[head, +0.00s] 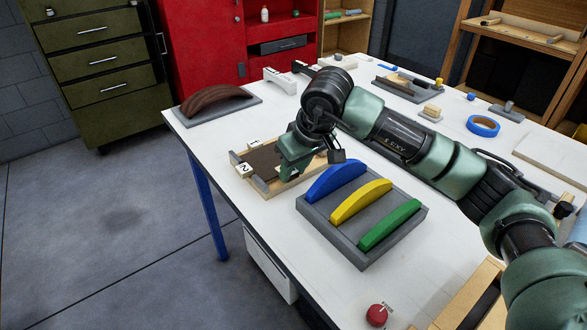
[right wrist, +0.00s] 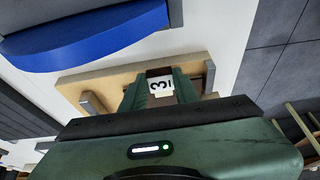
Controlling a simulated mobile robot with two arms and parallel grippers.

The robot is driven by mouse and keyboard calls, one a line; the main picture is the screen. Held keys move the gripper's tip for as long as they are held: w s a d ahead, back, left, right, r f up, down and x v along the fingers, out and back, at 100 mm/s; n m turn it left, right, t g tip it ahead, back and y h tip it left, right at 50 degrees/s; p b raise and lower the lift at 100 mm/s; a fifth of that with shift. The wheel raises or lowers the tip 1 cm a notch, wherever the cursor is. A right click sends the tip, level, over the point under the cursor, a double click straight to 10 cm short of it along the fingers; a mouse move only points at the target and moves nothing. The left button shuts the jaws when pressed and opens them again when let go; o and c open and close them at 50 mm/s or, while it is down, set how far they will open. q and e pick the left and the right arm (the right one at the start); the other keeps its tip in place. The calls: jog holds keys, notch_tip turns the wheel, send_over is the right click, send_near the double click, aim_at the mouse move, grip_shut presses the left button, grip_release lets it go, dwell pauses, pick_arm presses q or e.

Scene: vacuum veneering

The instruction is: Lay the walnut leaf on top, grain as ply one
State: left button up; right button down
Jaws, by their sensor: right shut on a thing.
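A pale wooden board with grey end stops (head: 268,190) lies near the table's left edge, and it also shows in the right wrist view (right wrist: 75,84). Dark brown walnut sheet (head: 262,160) lies over it, with white number tabs at its left side, one reading 2 (head: 243,168). My right gripper (head: 291,174) is down at the board's right part. In the right wrist view its fingers (right wrist: 160,88) are shut on a dark leaf with a white tab reading 3 (right wrist: 159,86). The fingers hide most of this leaf, and I cannot tell whether it touches the sheet below.
A grey tray with blue, yellow and green curved blocks (head: 361,201) stands close to the right of the board. A brown curved form on a grey base (head: 218,102) is behind it.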

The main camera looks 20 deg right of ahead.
jog(key=c, duration=1)
grip_release()
jog(key=v, duration=0.7)
jog(key=shift+r+b, duration=0.35)
jog(key=shift+b, duration=0.1)
jog(key=shift+s, duration=0.15)
